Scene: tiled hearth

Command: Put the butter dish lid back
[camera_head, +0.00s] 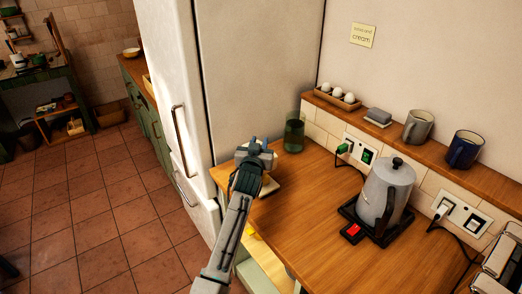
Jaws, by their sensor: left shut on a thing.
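My left gripper (254,152) is over the left end of the wooden counter, close to the fridge. It is shut on a pale, cream-coloured piece that looks like the butter dish lid (241,153); the fingers and wrist cover much of it. The pale butter dish base (270,187) shows just below, partly behind my arm, on the counter near its left edge. The lid appears above the base; I cannot tell whether they touch.
A green glass (294,136) stands close behind the gripper. A grey kettle (385,195) on a dark base stands to the right. The ledge holds an egg tray (335,98), a grey block (379,115) and two mugs. The white fridge (235,80) rises at left. The front counter is clear.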

